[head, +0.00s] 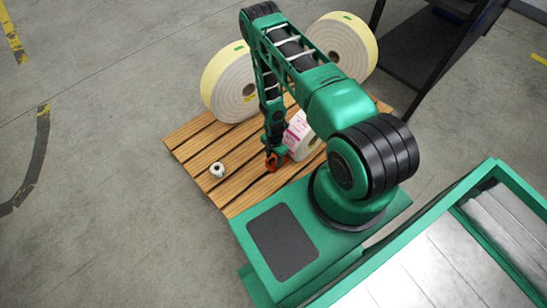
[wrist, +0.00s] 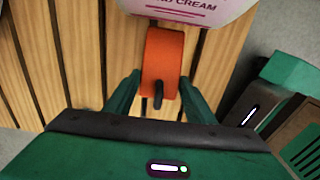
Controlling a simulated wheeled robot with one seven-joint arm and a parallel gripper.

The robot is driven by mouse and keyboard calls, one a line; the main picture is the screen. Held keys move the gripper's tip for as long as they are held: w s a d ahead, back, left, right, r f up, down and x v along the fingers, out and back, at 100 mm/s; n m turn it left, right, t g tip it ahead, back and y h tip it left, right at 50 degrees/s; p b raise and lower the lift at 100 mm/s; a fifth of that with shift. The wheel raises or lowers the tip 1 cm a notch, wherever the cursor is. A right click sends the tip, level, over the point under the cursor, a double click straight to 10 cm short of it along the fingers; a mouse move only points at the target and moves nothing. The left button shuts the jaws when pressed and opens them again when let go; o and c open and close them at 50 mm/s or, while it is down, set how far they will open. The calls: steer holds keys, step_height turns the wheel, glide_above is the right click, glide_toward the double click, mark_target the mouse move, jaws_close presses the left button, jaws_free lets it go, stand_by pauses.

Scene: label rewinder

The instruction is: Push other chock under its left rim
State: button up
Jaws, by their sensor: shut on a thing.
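My gripper (wrist: 160,92) is shut on an orange chock (wrist: 162,60) with a dark peg or handle, just above or on the wooden slats. The chock's far end reaches the edge of a white label roll (wrist: 190,10) with pink lettering; I cannot tell whether it touches or sits under the rim. In the head view the roll (head: 302,137) is partly hidden by my arm, and my gripper (head: 273,161) is at its left side with the orange chock (head: 280,156). No second chock can be made out.
The slatted wooden pallet (head: 190,139) bears two large rolls, one at the left (head: 226,84) and one at the right (head: 345,35), at the back. A small white spool (head: 218,170) is left of my gripper. A dark metal frame (head: 420,50) stands beyond at the right.

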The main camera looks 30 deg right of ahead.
steer(key=shift+d+f, duration=0.15)
steer(key=shift+f, duration=1.6)
steer(key=shift+d+f, duration=0.15)
steer(key=shift+f, duration=1.55)
steer(key=shift+w+d+f, duration=0.1)
steer(key=shift+w+d, duration=0.05)
steer(key=shift+d, duration=0.35)
steer(key=o, duration=1.8)
steer(key=shift+c, duration=0.2)
step_height(320, 180, up, 11)
steer(key=shift+f, duration=0.15)
